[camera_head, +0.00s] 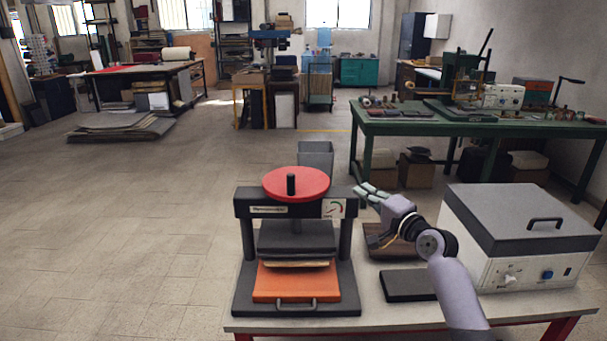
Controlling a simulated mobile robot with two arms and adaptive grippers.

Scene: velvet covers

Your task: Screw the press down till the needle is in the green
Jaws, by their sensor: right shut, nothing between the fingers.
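The press (345,255) stands on the near table, with a black frame and a red round handwheel (318,184) on top. A black knob (291,184) stands up from the wheel. The gauge (334,208) is on the right of the crossbeam; its green part shows, but the needle is too small to read. The grey upper plate (296,238) is just above a thin tan stack (297,263) over an orange base (296,280). My right gripper (368,194) is shut and empty, just right of the wheel and apart from it. My left gripper is not in view.
A white box with a grey lid (520,225) stands right of my arm. A dark flat pad (409,285) and a brown block (392,246) lie between it and the press. A grey bin (315,158) is behind the press. Open floor is at the left.

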